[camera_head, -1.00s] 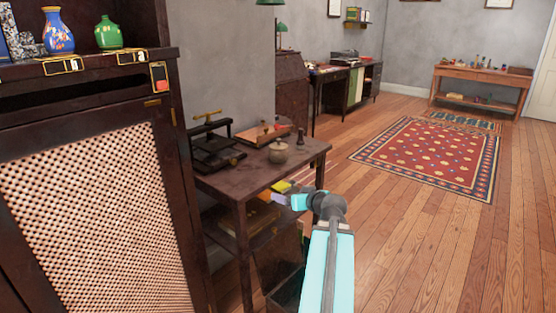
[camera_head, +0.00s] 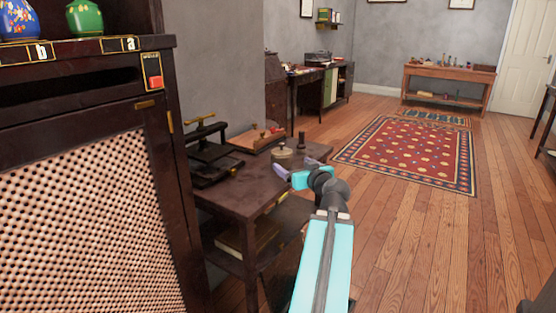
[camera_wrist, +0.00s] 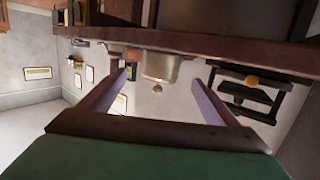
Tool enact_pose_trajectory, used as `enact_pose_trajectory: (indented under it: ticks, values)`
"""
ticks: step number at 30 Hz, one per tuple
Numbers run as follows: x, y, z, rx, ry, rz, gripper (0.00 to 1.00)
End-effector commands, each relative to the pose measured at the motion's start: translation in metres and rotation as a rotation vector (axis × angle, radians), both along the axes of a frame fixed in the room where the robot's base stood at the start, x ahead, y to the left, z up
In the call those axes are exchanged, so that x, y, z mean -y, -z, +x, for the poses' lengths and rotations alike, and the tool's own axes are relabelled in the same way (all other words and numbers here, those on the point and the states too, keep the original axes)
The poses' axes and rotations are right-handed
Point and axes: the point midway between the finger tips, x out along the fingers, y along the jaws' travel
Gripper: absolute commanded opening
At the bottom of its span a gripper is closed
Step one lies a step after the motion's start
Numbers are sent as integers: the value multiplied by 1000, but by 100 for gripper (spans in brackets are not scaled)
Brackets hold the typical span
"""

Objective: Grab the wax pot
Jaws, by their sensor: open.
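The wax pot, a small pale lidded pot with a knob (camera_head: 282,153), stands on the dark wooden side table (camera_head: 235,193). My gripper (camera_head: 281,168) is open and empty, at the near edge of the table, just in front of the pot. Its fingers and my wrist hide the pot's lower part in the head view. In the upside-down wrist view the pot (camera_wrist: 160,66) appears between the two spread fingers (camera_wrist: 160,80). It looks to be a little beyond their tips, and no contact shows.
A black press (camera_head: 207,152) stands left of the pot on the table. A wooden tray with stamps (camera_head: 255,139) lies behind it, and a dark stamp (camera_head: 302,141) stands to its right. A tall dark cabinet (camera_head: 150,150) is close on the left. The floor (camera_head: 400,230) to the right is clear.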

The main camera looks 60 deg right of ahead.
Motion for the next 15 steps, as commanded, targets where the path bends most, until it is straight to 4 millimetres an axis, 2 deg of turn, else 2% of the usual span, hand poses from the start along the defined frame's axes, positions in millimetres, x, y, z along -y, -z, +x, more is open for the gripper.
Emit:
enact_pose_trajectory:
  ticks: [15]
  values:
    - [8,0,-10,-1,16,1,84]
